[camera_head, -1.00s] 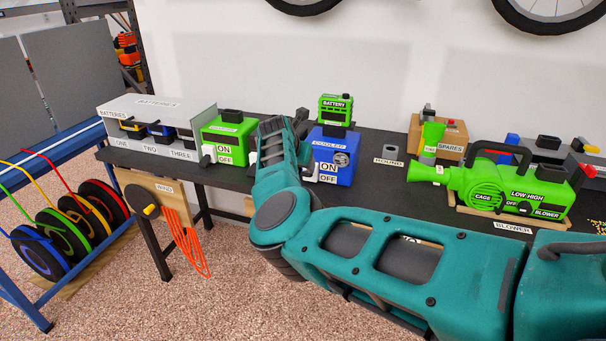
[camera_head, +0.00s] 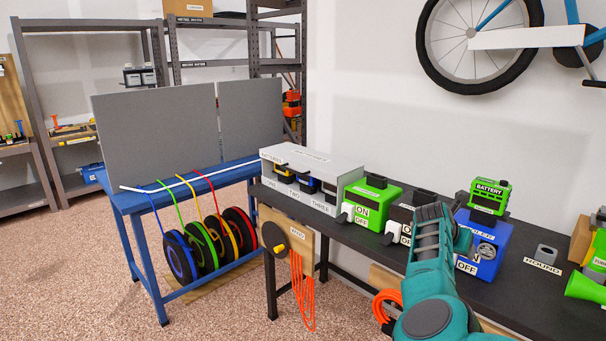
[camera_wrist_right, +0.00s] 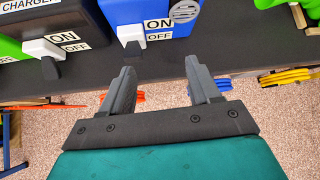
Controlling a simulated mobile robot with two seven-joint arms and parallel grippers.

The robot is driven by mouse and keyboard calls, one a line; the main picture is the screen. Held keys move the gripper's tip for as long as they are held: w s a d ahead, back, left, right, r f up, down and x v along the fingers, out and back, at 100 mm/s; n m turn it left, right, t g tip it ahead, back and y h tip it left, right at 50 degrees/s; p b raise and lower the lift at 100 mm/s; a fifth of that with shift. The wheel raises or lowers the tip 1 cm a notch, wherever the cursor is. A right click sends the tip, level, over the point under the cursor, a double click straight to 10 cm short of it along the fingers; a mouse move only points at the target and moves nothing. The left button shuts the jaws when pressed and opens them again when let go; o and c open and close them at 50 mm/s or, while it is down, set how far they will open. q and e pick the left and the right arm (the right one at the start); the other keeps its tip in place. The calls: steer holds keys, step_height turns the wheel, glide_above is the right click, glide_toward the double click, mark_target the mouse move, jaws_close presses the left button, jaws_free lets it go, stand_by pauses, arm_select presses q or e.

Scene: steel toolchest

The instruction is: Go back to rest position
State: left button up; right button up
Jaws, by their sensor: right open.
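My right arm (camera_head: 432,285) reaches in from the bottom right of the head view, in front of the black workbench (camera_head: 500,300). My right gripper (camera_wrist_right: 160,78) is open in the wrist view, with nothing between its two dark fingers. The fingers show over the bench's front edge and the floor, pointing toward the blue cooler (camera_wrist_right: 170,18) with its ON/OFF switch. In the head view, the forearm partly covers the bench, and the fingertips cannot be made out. My left gripper is in neither view.
On the bench stand a batteries box (camera_head: 312,165), a green charger (camera_head: 372,205), the blue cooler (camera_head: 488,250) with a green battery (camera_head: 490,195) on top, and a round holder (camera_head: 545,254). A blue rack (camera_head: 135,205) with coloured reels stands left. Speckled floor lies open in front.

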steer(key=s+d+r+n+t+h, duration=0.1)
steer(key=s+d+n+t+h, duration=0.7)
steer(key=n, duration=0.6)
steer(key=s+a+f+n+t+y, duration=0.2)
steer(key=s+a+f+n+y, duration=0.25)
steer(key=a+n+y, duration=0.5)
steer(key=s+a+f+n+t+y, duration=0.2)
steer(key=s+a+f+n+y, duration=0.4)
steer(key=n, duration=0.7)
steer(key=s+a+f+n+g+y, duration=0.1)
steer(key=s+a+f+n+g, duration=0.2)
steer(key=s+a, duration=0.4)
steer(key=s+a+f+n+g+y, duration=0.1)
steer(key=s+a+f+n+g, duration=0.2)
steer(key=s+a+f+n, duration=0.3)
steer(key=s+a+n, duration=0.2)
steer(key=s, duration=0.1)
steer(key=shift+s+a+f+y, duration=0.15)
steer(key=shift+s+f+y, duration=0.05)
steer(key=shift+f+y, duration=0.15)
